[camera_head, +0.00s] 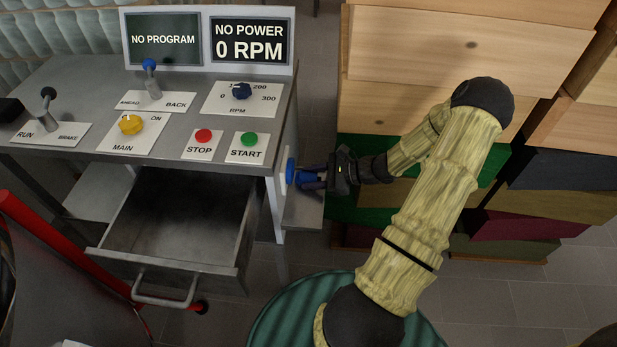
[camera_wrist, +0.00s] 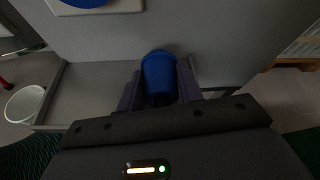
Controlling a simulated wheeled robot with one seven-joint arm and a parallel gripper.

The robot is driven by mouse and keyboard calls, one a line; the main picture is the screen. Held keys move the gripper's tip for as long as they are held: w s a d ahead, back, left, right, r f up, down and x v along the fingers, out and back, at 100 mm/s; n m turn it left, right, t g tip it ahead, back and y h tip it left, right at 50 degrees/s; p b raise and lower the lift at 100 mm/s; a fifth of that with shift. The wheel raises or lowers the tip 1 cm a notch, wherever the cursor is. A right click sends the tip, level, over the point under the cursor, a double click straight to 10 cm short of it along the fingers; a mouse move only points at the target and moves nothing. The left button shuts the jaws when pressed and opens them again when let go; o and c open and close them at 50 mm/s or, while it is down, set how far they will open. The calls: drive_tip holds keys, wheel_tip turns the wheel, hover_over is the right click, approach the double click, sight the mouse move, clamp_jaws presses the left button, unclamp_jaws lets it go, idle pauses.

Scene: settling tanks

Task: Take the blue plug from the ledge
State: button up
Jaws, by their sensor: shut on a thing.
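The blue plug (camera_wrist: 158,74) is between the two fingers of my gripper (camera_wrist: 160,92) in the wrist view. In the head view the plug (camera_head: 304,176) shows at the right side of the control desk, with my gripper (camera_head: 313,182) shut on it. The grey ledge (camera_head: 304,212) sticks out from the desk's side below the plug. The ledge (camera_wrist: 92,92) also shows around and behind the plug in the wrist view. I cannot tell whether the plug still touches the ledge.
A round blue socket (camera_head: 290,171) on a white plate is on the desk's side, close to the plug. An open, empty drawer (camera_head: 185,215) juts from the desk front. Stacked wooden crates (camera_head: 450,50) stand to the right. A white bucket (camera_wrist: 24,103) is on the floor.

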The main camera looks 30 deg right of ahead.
sight(312, 175)
wheel_tip(312, 175, up, 18)
drive_tip(key=p, duration=0.5)
